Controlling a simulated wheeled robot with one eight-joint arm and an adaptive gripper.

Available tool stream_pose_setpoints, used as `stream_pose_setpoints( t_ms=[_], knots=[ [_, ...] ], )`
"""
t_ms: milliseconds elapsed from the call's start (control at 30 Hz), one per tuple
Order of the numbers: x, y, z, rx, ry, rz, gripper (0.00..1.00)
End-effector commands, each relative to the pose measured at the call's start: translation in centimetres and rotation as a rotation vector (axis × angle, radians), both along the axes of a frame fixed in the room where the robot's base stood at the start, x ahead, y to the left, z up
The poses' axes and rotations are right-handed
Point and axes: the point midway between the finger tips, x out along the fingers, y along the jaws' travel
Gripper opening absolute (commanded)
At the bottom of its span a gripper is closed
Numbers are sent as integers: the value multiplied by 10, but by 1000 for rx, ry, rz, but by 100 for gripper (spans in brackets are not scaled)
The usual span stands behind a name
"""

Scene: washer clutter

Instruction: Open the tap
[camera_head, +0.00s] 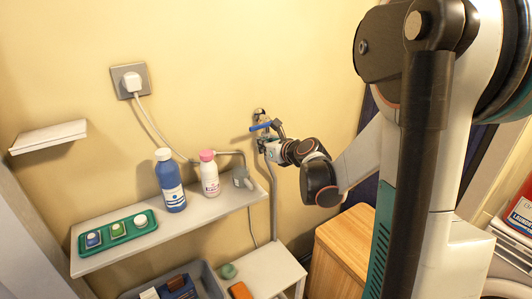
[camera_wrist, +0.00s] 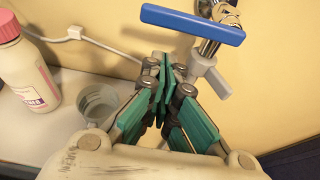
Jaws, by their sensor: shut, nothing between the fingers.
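The tap has a long blue lever (camera_head: 261,126) on a chrome body fixed to the yellow wall, above the right end of the shelf. In the wrist view the blue lever (camera_wrist: 192,23) lies crosswise near the top, and the chrome tap body (camera_wrist: 207,47) is partly behind it. My gripper (camera_head: 265,146) is close to the tap, just below the lever. In the wrist view its green-padded fingers (camera_wrist: 164,72) are shut and empty, with their tips short of the lever in the picture. I cannot tell whether they touch the tap.
The shelf (camera_head: 130,249) holds a blue bottle (camera_head: 171,182), a pink-capped bottle (camera_head: 209,175) and a green tray (camera_head: 118,230). A grey cup (camera_head: 242,178) stands near its right end. A grey hose (camera_head: 273,195) runs down the wall. A wooden cabinet (camera_head: 340,245) stands lower right.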

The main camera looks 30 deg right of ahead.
Motion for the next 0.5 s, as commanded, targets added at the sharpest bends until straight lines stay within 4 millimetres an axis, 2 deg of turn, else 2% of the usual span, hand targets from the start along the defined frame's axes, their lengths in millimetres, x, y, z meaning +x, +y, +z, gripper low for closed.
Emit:
stream_pose_setpoints(
  t_ms=[200,500],
  knots=[
    [0,0,17,0,0,0,0],
    [0,0,21,0,0,0,0]
  ],
)
